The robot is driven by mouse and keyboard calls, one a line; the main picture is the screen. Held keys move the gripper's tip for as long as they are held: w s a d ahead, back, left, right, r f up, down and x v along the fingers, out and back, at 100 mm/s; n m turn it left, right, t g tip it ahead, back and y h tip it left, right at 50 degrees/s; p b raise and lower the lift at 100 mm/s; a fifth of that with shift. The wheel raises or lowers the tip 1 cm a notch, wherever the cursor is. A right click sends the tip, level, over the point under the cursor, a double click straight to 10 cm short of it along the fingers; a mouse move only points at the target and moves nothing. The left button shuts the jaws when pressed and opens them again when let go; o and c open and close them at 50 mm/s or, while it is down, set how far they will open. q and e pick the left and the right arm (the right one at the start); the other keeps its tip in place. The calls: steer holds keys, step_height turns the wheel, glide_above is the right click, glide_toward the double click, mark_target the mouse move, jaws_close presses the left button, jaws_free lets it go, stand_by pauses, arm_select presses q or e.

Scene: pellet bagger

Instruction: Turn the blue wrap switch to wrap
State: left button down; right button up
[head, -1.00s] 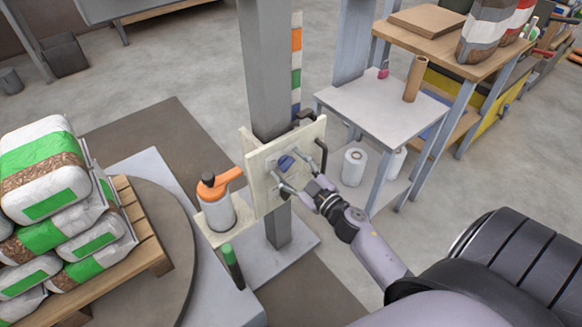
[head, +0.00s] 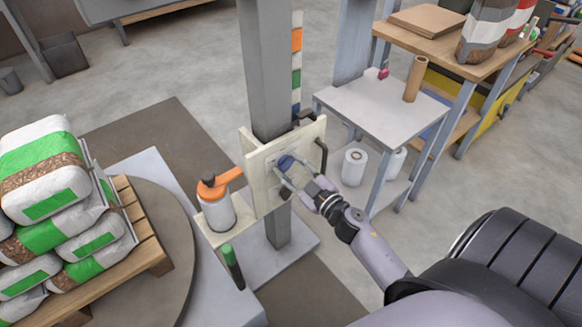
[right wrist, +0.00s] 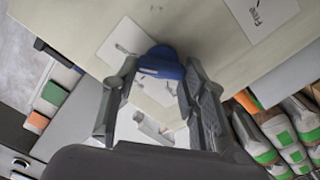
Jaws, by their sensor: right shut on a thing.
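The blue wrap switch (head: 286,162) is a round knob on the cream panel (head: 262,190) fixed to the grey post. My right gripper (head: 284,171) reaches the panel from the lower right, its fingers on either side of the knob. In the right wrist view the two fingers of the right gripper (right wrist: 160,82) are shut on the blue switch (right wrist: 160,62), with part of the knob showing beyond the fingertips. Small white labels lie around it on the panel (right wrist: 200,40); which position the switch points to cannot be told. My left gripper is not in view.
An orange-topped dispenser (head: 218,205) stands on a small shelf left of the panel. A green-capped marker (head: 231,265) is below it. A pallet (head: 140,225) of bags is at left. A grey table (head: 385,105) stands right, behind my arm.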

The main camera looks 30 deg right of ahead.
steer(key=shift+n, duration=1.7)
steer(key=shift+a+f+n, duration=0.1)
steer(key=shift+f+n, duration=0.05)
steer(key=shift+n, duration=2.05)
steer(key=n, duration=0.2)
steer(key=shift+f+n, duration=0.15)
steer(key=shift+n, duration=0.15)
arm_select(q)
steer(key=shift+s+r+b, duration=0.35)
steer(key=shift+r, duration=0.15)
arm_select(e)
steer(key=shift+n, duration=0.5)
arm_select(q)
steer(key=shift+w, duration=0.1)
